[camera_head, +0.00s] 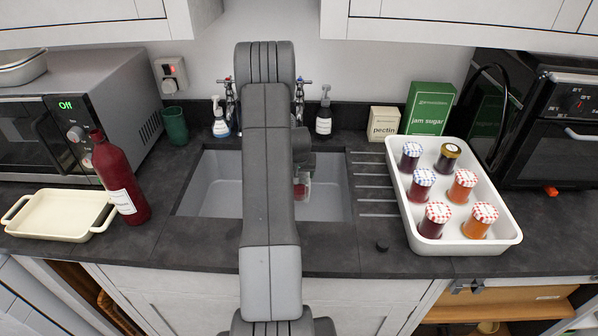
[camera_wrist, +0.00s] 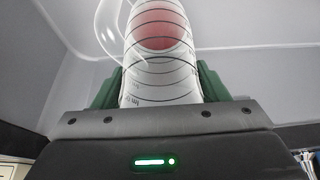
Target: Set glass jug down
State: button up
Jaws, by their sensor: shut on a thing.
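The clear glass jug (camera_wrist: 158,75) has dark measuring lines, a curved handle at its left and a reddish area near its far end in the wrist view. My gripper (camera_wrist: 155,88) is shut on it, with a green finger pad against each side. In the head view a small part of the jug (camera_head: 302,188) shows beside my arm, within the outline of the sink (camera_head: 328,195). My arm hides most of the jug and the gripper there. I cannot tell whether the jug touches the sink's bottom.
A red bottle (camera_head: 118,180) and a cream dish (camera_head: 57,232) are on the left. Taps and soap bottles stand behind the sink. Ridged drainer counter lies right of it.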

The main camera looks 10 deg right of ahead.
jog(key=shift+f, duration=0.1)
jog(key=o, duration=1.5)
jog(key=b+v, duration=0.2)
jog(key=v, duration=1)
jog(key=shift+a, duration=0.1)
